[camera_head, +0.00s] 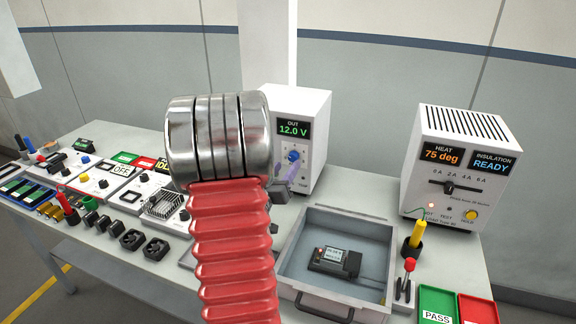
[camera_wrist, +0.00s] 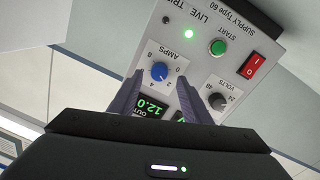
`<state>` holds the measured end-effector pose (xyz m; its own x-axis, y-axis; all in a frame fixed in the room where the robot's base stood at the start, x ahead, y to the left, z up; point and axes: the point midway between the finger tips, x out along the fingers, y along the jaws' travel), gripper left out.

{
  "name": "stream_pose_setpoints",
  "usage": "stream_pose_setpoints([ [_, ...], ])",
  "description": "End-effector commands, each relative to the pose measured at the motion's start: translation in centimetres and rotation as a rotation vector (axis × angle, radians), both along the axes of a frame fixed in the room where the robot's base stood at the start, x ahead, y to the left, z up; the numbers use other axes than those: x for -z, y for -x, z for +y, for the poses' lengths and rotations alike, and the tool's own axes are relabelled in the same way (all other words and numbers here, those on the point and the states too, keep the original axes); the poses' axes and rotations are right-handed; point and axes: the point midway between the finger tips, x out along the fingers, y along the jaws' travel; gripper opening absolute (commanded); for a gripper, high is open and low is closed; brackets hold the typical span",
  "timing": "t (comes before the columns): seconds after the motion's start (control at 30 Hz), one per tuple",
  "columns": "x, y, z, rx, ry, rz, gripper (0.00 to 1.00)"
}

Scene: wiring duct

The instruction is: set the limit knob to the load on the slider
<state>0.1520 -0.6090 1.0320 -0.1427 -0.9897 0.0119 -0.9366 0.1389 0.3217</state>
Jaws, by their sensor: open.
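The supply (camera_head: 302,115) is a white box with a green 12.0 V display. In the wrist view, upside down, its blue AMPS knob (camera_wrist: 159,72) appears between the two finger ends of my gripper (camera_wrist: 160,78). My gripper is open; whether it touches the knob cannot be told. The knob's pointer is too small to read surely. In the head view the blue knob (camera_head: 293,156) shows just above my fingers (camera_head: 284,175). The load slider (camera_head: 448,187) is a black handle on the white heat box (camera_head: 462,150), near the 2 A mark of its scale.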

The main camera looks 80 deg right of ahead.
Motion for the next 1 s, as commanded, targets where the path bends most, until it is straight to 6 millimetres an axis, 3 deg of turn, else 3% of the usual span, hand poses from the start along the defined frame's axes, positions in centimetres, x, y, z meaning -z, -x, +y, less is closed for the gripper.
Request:
stream_pose_setpoints([
  [0.5, 0.2, -1.4, 8.7, -0.004, 0.000, 0.000, 0.44],
  [0.7, 0.2, -1.6, 10.1, -0.002, -0.001, 0.000, 0.44],
  [1.0, 0.2, -1.5, 10.2, -0.001, 0.000, 0.000, 0.44],
])
